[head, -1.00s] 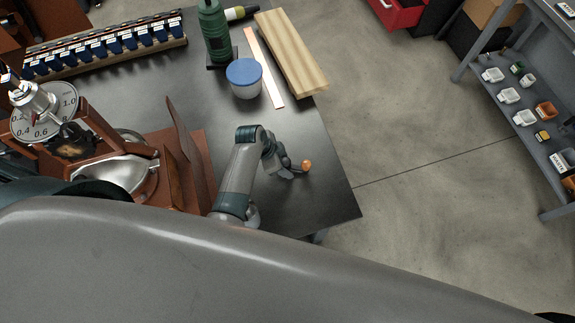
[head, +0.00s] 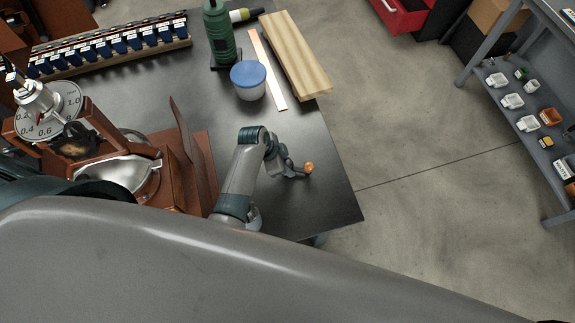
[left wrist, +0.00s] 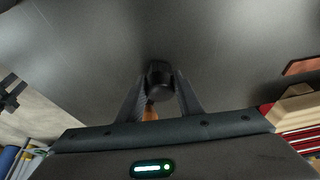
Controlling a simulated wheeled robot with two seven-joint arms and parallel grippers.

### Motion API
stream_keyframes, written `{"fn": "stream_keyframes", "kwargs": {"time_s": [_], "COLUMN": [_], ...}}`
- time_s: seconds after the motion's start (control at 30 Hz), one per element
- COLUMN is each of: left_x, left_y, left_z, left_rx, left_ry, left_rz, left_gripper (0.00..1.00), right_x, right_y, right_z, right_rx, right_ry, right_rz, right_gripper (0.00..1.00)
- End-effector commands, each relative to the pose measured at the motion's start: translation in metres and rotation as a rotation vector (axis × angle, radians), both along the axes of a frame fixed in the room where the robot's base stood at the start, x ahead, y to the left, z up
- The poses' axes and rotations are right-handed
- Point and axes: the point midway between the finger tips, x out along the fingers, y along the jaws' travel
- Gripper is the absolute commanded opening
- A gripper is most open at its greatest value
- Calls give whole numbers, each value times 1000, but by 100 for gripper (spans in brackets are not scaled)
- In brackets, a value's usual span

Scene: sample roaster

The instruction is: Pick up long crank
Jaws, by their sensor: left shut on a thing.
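The long crank shows in the head view as an orange knob (head: 308,168) at the tip of my left gripper (head: 288,169), near the right side of the dark table (head: 300,205). The rest of the crank is hard to make out there. In the left wrist view, a dark round end of the crank (left wrist: 159,78) sits between the two fingers of my left gripper (left wrist: 160,95), with an orange part below it. The left gripper is shut on it. I cannot tell whether the crank touches the table. My right gripper is not in view.
A brown roaster (head: 190,170) stands left of my left arm. A blue-lidded tub (head: 248,82), green bottle (head: 218,35), copper strip (head: 267,70) and wooden plank (head: 295,55) lie farther back. The table is clear around the gripper. A shelf (head: 545,180) with small containers stands right.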

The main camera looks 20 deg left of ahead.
Motion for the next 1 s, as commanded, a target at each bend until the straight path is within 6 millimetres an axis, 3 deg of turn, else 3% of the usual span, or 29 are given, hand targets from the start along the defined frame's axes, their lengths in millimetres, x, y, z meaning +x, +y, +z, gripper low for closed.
{"fn": "stream_keyframes", "kwargs": {"time_s": [0.37, 1.0], "left_x": [0, -85], "left_y": [-1, -59], "left_z": [38, 98], "left_rx": [1, -1], "left_ry": [-5, -2], "left_rz": [-3, -2], "left_gripper": [0, 0], "right_x": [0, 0], "right_y": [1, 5], "right_z": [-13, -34], "right_rx": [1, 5], "right_ry": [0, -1], "right_rz": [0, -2], "right_gripper": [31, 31]}}
